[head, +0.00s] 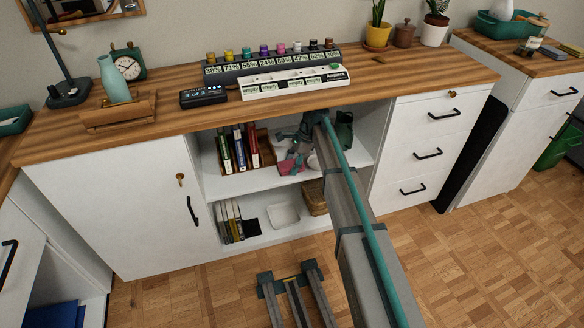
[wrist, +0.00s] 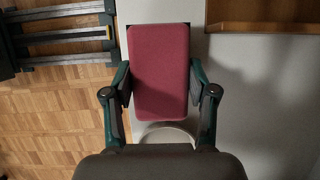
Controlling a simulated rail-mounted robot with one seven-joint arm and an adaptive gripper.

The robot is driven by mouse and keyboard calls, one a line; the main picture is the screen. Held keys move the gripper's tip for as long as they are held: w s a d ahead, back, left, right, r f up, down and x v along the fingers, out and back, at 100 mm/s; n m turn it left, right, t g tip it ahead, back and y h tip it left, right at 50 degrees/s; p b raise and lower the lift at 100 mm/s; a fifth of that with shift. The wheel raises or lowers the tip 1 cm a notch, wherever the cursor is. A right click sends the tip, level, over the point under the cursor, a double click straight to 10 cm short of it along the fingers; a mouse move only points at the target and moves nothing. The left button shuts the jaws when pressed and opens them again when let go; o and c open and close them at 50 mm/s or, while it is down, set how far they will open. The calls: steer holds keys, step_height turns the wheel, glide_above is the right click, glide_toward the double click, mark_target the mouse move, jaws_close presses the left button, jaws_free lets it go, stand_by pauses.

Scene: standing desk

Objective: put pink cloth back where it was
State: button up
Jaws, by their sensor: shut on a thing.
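The pink cloth (wrist: 160,72) is a folded, flat rectangular block, deep pink in the wrist view. My gripper (wrist: 160,88) is shut on it, with one finger against each long side. In the head view the pink cloth (head: 286,167) shows small at the front of the desk's upper open shelf (head: 237,185). My gripper (head: 292,168) is at the cloth there, partly hidden by my arm. I cannot tell whether the cloth touches the shelf.
A white round dish (head: 313,161) is right of the cloth. Books (head: 238,150) stand left, and a dark green container (head: 344,130) stands right. The desk top (head: 160,105) lies above the shelves.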

steer(key=shift+f, duration=0.3)
steer(key=shift+f, duration=0.1)
steer(key=o, duration=1.1)
steer(key=p+v, duration=0.1)
steer(key=v, duration=0.2)
steer(key=shift+r+p, duration=0.35)
steer(key=w+d, duration=0.1)
steer(key=d, duration=0.2)
steer(key=w+d+p, duration=0.1)
steer(key=w+d, duration=0.1)
steer(key=d, duration=0.2)
steer(key=w+d, duration=0.1)
steer(key=d, duration=0.3)
steer(key=shift+w+d+f, duration=0.1)
steer(key=shift+w+f, duration=0.1)
steer(key=shift+f, duration=0.1)
